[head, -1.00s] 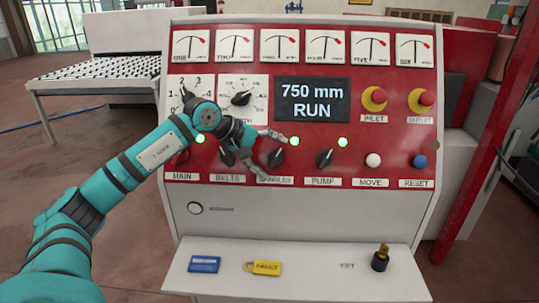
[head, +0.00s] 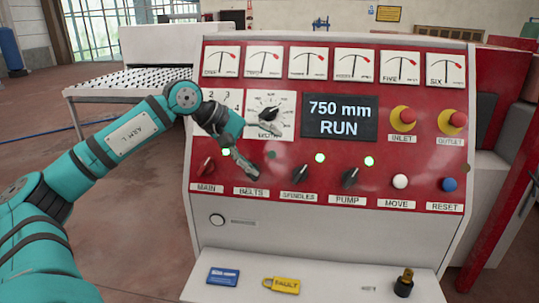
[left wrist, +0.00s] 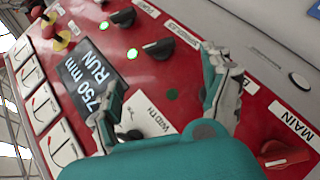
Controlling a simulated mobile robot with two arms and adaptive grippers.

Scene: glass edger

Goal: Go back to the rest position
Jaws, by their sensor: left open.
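My left gripper (head: 254,148) is open and empty in front of the red control panel (head: 420,170). In the head view its fingers overlap the edge of the width dial (head: 284,108) and the belts knob area. In the left wrist view (left wrist: 165,100) the two fingers stand apart with the panel between them, and no thing is held. One finger covers the belts knob there. Contact with the panel cannot be told. The display (head: 340,117) reads 750 mm RUN. My right gripper is not in view.
The red main knob (left wrist: 285,157), spindles knob (head: 301,175) and pump knob (head: 349,178) are near. Emergency buttons sit at right. A roller table (head: 125,83) stands behind left.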

